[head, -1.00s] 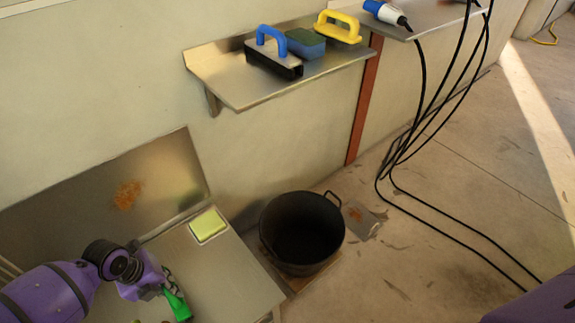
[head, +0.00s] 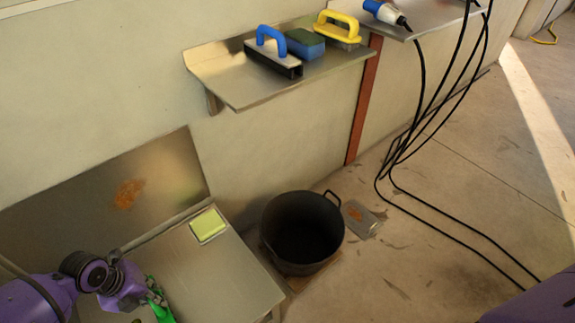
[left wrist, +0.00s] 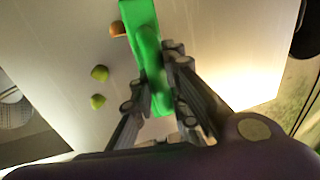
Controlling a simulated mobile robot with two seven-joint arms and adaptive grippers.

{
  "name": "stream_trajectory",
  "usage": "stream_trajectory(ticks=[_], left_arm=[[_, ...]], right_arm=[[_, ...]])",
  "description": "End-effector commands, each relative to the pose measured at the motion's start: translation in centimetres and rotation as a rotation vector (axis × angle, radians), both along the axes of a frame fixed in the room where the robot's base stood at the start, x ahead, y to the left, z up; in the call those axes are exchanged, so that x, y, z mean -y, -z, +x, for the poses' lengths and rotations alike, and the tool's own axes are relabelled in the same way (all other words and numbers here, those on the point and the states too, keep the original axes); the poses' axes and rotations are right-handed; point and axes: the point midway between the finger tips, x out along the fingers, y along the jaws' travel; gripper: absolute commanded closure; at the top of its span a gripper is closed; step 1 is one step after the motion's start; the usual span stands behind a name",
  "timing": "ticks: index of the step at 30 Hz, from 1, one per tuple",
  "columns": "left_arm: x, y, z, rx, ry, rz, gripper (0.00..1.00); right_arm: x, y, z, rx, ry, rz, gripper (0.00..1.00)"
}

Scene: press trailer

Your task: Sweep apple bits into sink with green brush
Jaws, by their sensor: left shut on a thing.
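My left gripper (head: 150,290) is at the lower left of the head view, low over the metal counter (head: 215,275). It is shut on the green brush (head: 162,311), which is partly cut off by the frame's bottom edge. In the left wrist view the green brush (left wrist: 148,50) runs up from between the fingers (left wrist: 160,95). Two green apple bits (left wrist: 99,73) (left wrist: 98,101) lie on the counter left of the brush. An orange-brown bit (left wrist: 117,29) lies right beside the brush. A dark recess with a round grey part (left wrist: 12,98), seemingly the sink, shows at the left. My right gripper is not in view.
A yellow-green sponge (head: 208,225) lies at the counter's back right. A black pot (head: 303,225) stands beside the counter. A wall shelf (head: 235,85) holds blue-handled (head: 272,50) and yellow-handled (head: 338,28) tools. Black cables (head: 420,120) hang at the right.

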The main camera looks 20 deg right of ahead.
Motion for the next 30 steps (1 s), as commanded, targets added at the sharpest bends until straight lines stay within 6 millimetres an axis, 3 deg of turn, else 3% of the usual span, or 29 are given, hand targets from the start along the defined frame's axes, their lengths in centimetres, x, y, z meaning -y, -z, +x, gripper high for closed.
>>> stream_trajectory(ticks=[21, 30], left_arm=[[-4.4, 0.0, -1.2, 0.000, -0.001, 0.001, 1.00], [-4.8, 0.0, -1.3, 0.001, 0.000, -0.001, 1.00]], right_arm=[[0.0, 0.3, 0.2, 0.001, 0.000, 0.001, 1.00], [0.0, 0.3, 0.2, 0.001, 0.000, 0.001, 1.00]])
